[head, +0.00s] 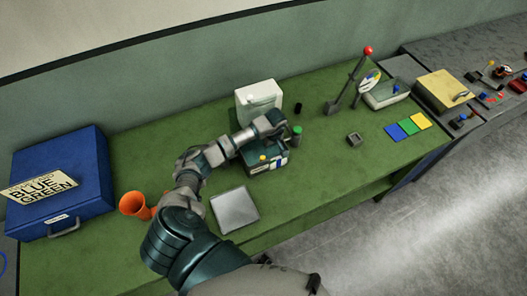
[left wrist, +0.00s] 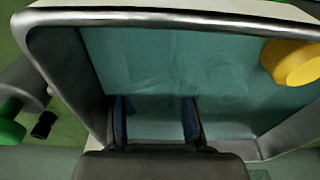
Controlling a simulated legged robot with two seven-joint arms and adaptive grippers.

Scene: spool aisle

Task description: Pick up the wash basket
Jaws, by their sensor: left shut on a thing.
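A grey-rimmed, teal-floored open box, which I take to be the wash basket (head: 281,163), stands on the green bench top in the middle of the head view. In the left wrist view the basket (left wrist: 170,60) fills most of the picture. A yellow knob (left wrist: 292,62) shows at its right; it also shows in the head view (head: 263,157). My left gripper (left wrist: 155,112) reaches down over the basket's near side, its two fingers shut on a part of it that my gripper hides. My right gripper is not in view.
A white container (head: 258,101) stands close behind, a green-capped bottle (head: 297,137) close to the right. A grey plate (head: 235,210), an orange funnel (head: 134,204) and a blue case (head: 62,180) lie to the left. A red-knobbed lever (head: 350,82) stands right; the bench between is mostly clear.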

